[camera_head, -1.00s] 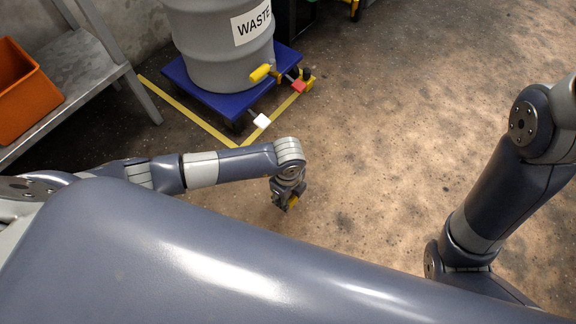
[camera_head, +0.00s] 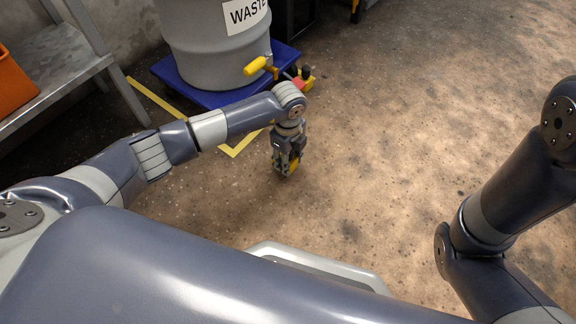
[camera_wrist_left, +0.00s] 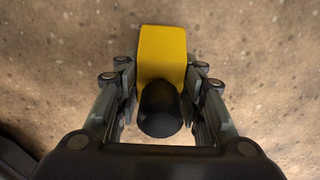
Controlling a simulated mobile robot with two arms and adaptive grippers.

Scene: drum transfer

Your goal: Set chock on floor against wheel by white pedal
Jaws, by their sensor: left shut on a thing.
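My left gripper (camera_head: 287,158) is shut on the yellow chock (camera_head: 292,166), pointing down over the floor in front of the drum dolly. In the left wrist view the chock (camera_wrist_left: 162,50) with its black knob (camera_wrist_left: 160,108) sits between both fingers. The blue dolly (camera_head: 172,72) carries a grey drum (camera_head: 205,50) labelled WASTE. My left forearm covers the dolly's front edge, so the white pedal and the wheel by it are hidden. The red pedal (camera_head: 297,82) shows at the right corner. My right arm shows, but its gripper does not.
A yellow tap handle (camera_head: 255,66) sticks out from the drum. Yellow tape (camera_head: 238,148) marks the floor. A metal bench (camera_head: 60,60) with an orange bin (camera_head: 14,82) stands left. Floor to the right is clear.

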